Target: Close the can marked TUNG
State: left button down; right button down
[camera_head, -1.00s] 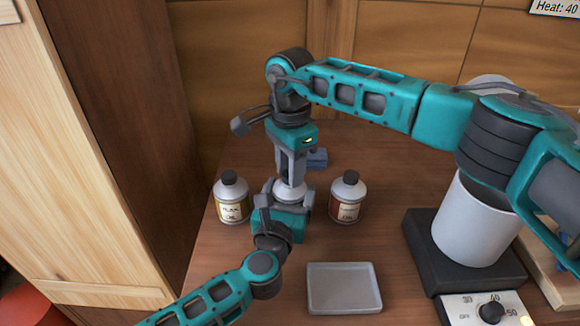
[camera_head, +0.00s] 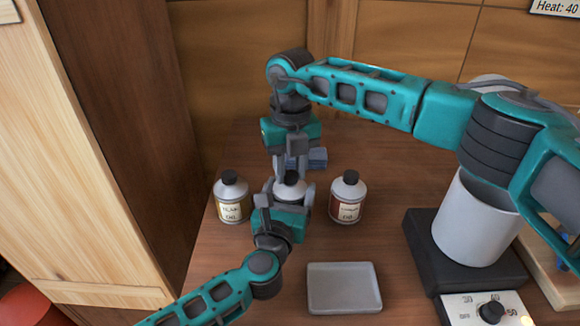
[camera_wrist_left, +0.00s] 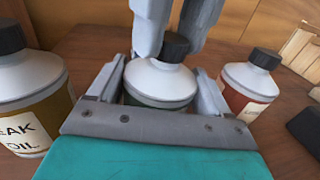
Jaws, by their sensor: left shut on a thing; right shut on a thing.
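A white-shouldered can (camera_head: 291,189) with a green lower body stands upright between two others; its label is hidden, so I cannot read TUNG. In the left wrist view the can (camera_wrist_left: 160,82) sits between my left fingers. My left gripper (camera_head: 289,192) is shut on its body from the front. A black cap (camera_head: 291,177) is on the can's neck and also shows in the left wrist view (camera_wrist_left: 173,46). My right gripper (camera_head: 291,164) reaches down from above and is shut on the cap. Whether the cap is fully tight cannot be seen.
A teak oil can (camera_head: 232,200) with a yellow label stands at left, and a red-labelled can (camera_head: 347,199) at right. A grey tray (camera_head: 344,288) lies in front. A white pot (camera_head: 474,220) stands on a hot plate (camera_head: 465,275).

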pick_arm(q)
jog(key=shift+a+f, duration=0.1)
jog(key=shift+f, duration=0.15)
pick_arm(e)
jog(key=shift+m, duration=0.7)
jog(key=c, duration=0.8)
grip_release()
jog(key=shift+r, duration=2.3)
jog(key=n, duration=0.2)
jog(key=r+n, duration=0.1)
jog(key=n, duration=0.1)
jog(key=r+n, duration=0.1)
jog(key=n, duration=0.3)
jog(key=r+n, duration=0.1)
jog(key=n, duration=0.2)
jog(key=shift+r, duration=0.2)
